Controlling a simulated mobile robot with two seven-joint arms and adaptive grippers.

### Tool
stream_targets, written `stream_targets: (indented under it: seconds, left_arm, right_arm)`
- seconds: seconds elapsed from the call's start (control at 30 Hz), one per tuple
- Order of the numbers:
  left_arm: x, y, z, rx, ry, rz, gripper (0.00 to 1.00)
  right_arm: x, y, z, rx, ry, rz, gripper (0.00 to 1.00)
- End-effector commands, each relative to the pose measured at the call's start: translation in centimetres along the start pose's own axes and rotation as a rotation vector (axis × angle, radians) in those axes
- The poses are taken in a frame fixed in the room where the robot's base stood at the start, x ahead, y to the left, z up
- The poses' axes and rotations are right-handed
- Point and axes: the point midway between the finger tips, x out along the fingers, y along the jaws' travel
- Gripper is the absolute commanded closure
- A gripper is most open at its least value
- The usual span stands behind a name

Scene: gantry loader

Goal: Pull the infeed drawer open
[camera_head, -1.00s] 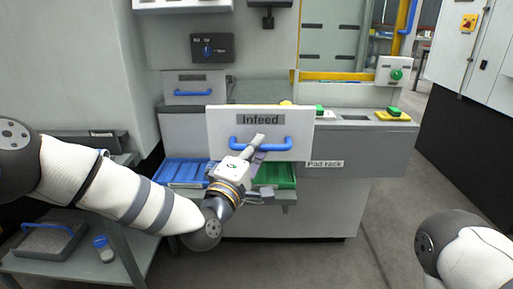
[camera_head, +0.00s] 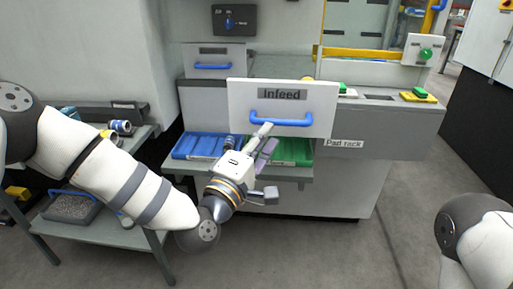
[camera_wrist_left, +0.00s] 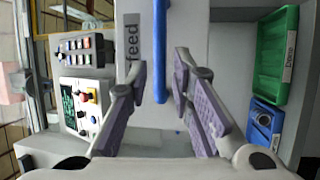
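The infeed drawer has a white front (camera_head: 240,105) with a grey "Infeed" label and a blue bar handle (camera_head: 281,120). How far its front stands out from the machine is hard to tell. My left gripper (camera_head: 266,138) is just below and in front of the handle, left of its middle. In the left wrist view, the blue handle (camera_wrist_left: 160,50) runs between the fingertips of my left gripper (camera_wrist_left: 161,68). The fingers are spread, with a gap on both sides of the handle. My right gripper is out of the picture; only part of my right arm shows.
A blue tray (camera_head: 195,147) and a green tray (camera_head: 292,152) sit on a ledge below the drawer. A smaller drawer (camera_head: 213,60) with a blue handle is behind, up left. A side table (camera_head: 120,232) stands left, under my left arm. Floor at right is clear.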

Motion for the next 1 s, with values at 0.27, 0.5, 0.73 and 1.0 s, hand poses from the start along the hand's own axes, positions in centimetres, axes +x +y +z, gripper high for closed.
stream_targets:
  seconds: [0.27,0.5,0.73,1.0]
  left_arm:
    - [-5.3,-0.1,0.0,0.000,0.000,-0.001,0.79]
    - [-5.9,0.0,0.0,0.001,0.001,0.001,0.79]
    - [-7.8,-3.6,1.6,0.064,-0.057,-0.134,0.79]
    - [-26.8,-19.6,6.5,0.411,-0.487,-0.851,0.79]
  right_arm:
    - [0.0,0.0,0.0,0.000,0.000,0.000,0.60]
    - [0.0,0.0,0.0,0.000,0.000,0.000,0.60]
    - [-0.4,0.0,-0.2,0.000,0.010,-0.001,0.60]
    - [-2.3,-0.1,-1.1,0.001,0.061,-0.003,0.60]
